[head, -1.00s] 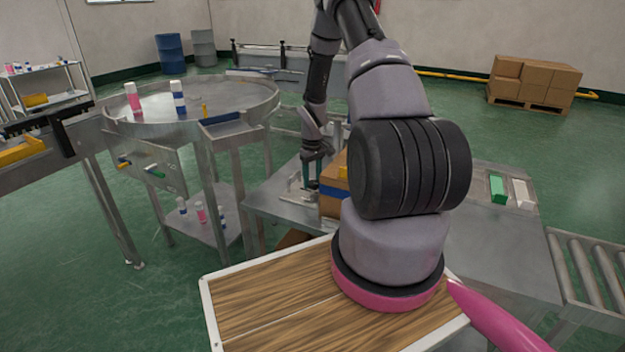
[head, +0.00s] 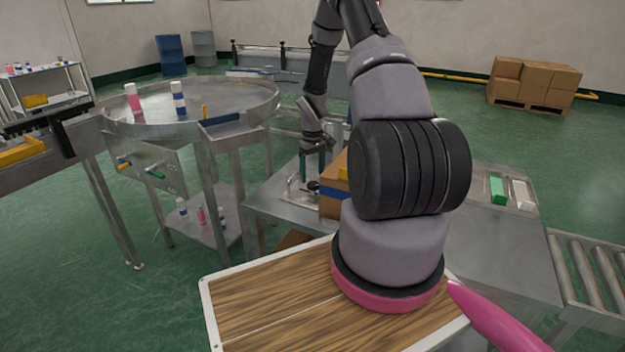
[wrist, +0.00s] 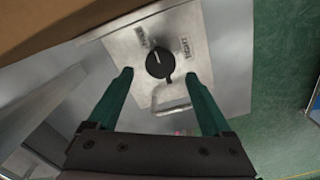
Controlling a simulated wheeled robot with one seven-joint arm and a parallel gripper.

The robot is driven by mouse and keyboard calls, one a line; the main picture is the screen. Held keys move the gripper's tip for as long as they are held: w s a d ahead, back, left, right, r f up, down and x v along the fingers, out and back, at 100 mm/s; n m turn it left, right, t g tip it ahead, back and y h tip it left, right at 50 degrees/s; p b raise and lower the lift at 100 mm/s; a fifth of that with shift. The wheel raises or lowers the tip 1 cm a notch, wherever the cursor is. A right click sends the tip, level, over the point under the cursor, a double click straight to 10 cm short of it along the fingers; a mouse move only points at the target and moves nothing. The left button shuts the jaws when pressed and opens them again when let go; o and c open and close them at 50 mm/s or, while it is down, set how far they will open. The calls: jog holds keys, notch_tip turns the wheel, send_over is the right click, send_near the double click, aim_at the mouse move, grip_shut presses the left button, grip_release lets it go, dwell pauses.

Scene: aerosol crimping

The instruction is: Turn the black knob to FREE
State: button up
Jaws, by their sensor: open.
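The black knob (wrist: 159,63) is round, with a white pointer line, on a pale metal plate (wrist: 125,45). In the wrist view its line points up and slightly left, between two small labels and nearer the left one (wrist: 141,38). The right label (wrist: 181,48) looks like TIGHT; the left one is too blurred to read surely. My gripper (wrist: 158,72) is open, its two green fingers apart on either side of the knob in the picture, with nothing between them. In the head view the gripper (head: 314,160) hangs above the dark knob (head: 313,185).
A cardboard box (head: 333,190) with a blue band stands right beside the plate; its brown side fills the wrist view's upper left. A metal handle (wrist: 172,104) sits close to the knob. A round steel table (head: 225,95) with bottles stands to the left.

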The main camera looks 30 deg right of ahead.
notch_tip(320, 180, up, 8)
jog(key=shift+f, duration=0.15)
dwell(0.5)
notch_tip(320, 180, up, 11)
jog(key=m+t, duration=0.1)
send_over(313, 183)
jog(key=s+a, duration=0.1)
jog(key=a, duration=0.2)
jog(key=s+a+r+m+t, duration=0.1)
jog(key=s+a+r, duration=0.1)
jog(key=s+r, duration=0.35)
jog(key=s+a+r+m+t, duration=0.1)
jog(key=s+a+r, duration=0.15)
jog(key=r, duration=0.65)
jog(key=s+a+r+m+t, duration=0.1)
jog(key=s+a+r, duration=0.1)
jog(key=s+r, duration=0.2)
jog(key=s+a+r+m+t+y, duration=0.1)
jog(key=s+a+r, duration=0.2)
jog(key=s, duration=0.5)
jog(key=s+a+r+m+t+y, duration=0.1)
jog(key=s+a+r+t, duration=0.1)
jog(key=s+r, duration=0.3)
jog(key=shift+s+a+m, duration=0.4)
jog(key=shift+s+a, duration=0.3)
